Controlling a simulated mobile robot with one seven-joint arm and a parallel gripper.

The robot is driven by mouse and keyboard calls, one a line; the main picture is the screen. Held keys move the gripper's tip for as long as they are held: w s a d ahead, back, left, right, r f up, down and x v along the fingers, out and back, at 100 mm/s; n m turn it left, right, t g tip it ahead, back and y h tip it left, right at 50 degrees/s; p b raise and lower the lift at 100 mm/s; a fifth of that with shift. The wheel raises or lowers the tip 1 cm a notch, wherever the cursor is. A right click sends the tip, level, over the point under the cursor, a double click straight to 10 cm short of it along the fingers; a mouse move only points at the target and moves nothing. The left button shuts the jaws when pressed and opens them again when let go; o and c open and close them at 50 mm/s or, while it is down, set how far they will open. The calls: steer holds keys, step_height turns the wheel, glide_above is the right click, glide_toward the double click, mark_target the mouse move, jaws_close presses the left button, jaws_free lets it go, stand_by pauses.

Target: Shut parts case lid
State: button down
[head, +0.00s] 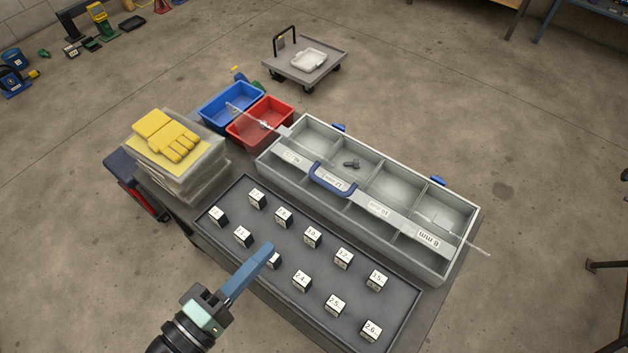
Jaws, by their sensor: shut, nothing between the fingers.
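The grey parts case (365,262) lies along the far side of the cart top, its compartments showing from above. A pale strip with several size labels (378,209) and a blue handle (332,180) crosses over the compartments. Thin clear edges (455,236) stick out past the case at both ends. They look like a clear lid raised and seen nearly edge-on; its exact angle is hard to tell. Two blue hinge-like parts (437,181) show on the far rim. My gripper (267,248) is shut and empty over the tray, left and near of the case, apart from the handle.
A dark tray (395,338) with several numbered cubes lies in front of the case. A clear stack with yellow gloves (165,137) stands left. Blue (228,112) and red (262,128) bins sit beyond. A small dark part (351,164) lies in a compartment.

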mark_target(326, 187)
steer(key=x, duration=1.3)
steer(key=shift+w+d+f, duration=0.15)
steer(key=shift+w+d, duration=0.1)
steer(key=shift+w, duration=0.05)
steer(key=shift+p, duration=0.35)
